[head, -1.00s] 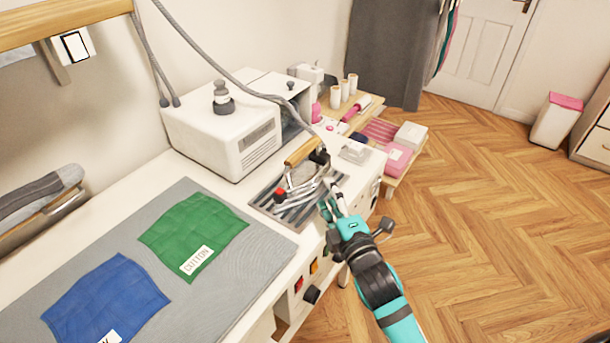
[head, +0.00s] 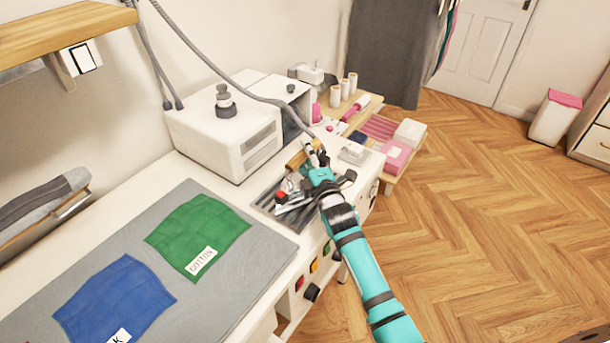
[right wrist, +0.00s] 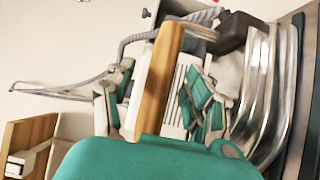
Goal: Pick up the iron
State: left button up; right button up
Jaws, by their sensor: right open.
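The iron (head: 297,158) has a wooden handle and a metal body and sits on a dark striped rest plate (head: 262,203) on the white table. My right gripper (head: 314,158) is at the handle and hides part of the iron. In the right wrist view the wooden handle of the iron (right wrist: 160,75) lies between the open fingers of my right gripper (right wrist: 158,103), with a finger on either side. The metal body shows at the right there. My left gripper is not in view.
A white steam unit (head: 225,135) stands behind the iron, and a grey hose (head: 225,82) hangs across to it. Green cloth (head: 197,233) and blue cloth (head: 112,298) lie on a grey mat at the left. A small white box (head: 353,153) is right of the gripper.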

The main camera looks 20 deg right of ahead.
jog(key=shift+w+f, duration=0.1)
jog(key=shift+w, duration=0.65)
jog(key=shift+c, duration=0.3)
grip_shut()
jog(key=shift+r, duration=0.55)
jog(key=shift+w+f, duration=0.1)
jog(key=shift+w, duration=0.05)
